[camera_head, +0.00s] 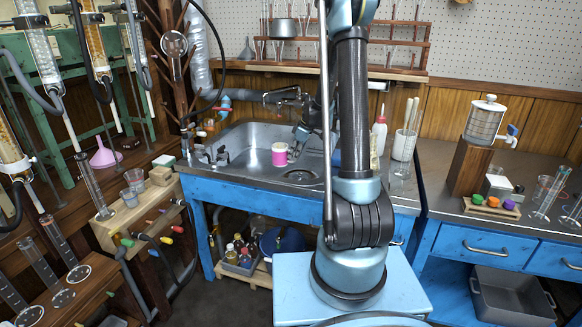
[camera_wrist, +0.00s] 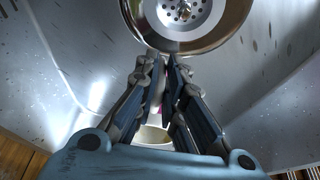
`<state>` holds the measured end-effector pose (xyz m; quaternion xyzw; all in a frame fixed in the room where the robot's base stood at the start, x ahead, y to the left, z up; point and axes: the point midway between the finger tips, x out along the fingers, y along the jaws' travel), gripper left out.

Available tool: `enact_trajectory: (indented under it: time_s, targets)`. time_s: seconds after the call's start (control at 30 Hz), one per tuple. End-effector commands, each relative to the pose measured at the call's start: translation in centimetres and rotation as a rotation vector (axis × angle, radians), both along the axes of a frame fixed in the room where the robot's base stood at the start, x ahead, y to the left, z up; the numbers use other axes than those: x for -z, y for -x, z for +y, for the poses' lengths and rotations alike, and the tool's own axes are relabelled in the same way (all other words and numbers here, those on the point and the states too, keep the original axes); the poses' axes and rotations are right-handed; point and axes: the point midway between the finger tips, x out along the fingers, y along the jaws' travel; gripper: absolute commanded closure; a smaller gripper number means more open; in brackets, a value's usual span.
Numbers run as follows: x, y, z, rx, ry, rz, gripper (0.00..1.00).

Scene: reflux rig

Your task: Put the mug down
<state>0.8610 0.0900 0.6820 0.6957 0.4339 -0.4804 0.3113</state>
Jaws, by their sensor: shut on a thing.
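The mug (camera_head: 280,154) is pink with a white rim band and shows upright inside the metal sink (camera_head: 243,138). My gripper (camera_head: 297,136) is over the sink, at the mug's right side. In the wrist view my gripper (camera_wrist: 164,68) has its fingers close together and shut on the mug. Part of the mug's pale body (camera_wrist: 152,135) shows between and behind the fingers; the rest is hidden by them. The sink drain (camera_wrist: 187,12) lies beyond the fingertips. I cannot tell whether the mug's base touches the sink floor.
Glassware racks crowd the left. The sink floor around the mug looks clear.

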Motion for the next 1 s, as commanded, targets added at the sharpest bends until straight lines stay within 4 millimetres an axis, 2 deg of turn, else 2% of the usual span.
enact_trajectory:
  time_s: [0.23, 0.53, 0.87, 0.9, 0.97, 1.0]
  targets:
    - [1.3, 0.0, 0.0, 0.0, -0.001, 0.0, 1.0]
    - [4.5, 0.0, 0.0, -0.001, -0.001, -0.001, 1.0]
    - [4.8, 0.0, 0.0, -0.001, -0.001, -0.001, 1.0]
    - [4.8, 0.0, 0.0, -0.001, -0.001, -0.001, 0.86]
    - [4.8, 0.0, 0.0, -0.001, -0.001, -0.001, 0.73]
    - [4.8, 0.0, 0.0, -0.001, -0.001, -0.001, 0.71]
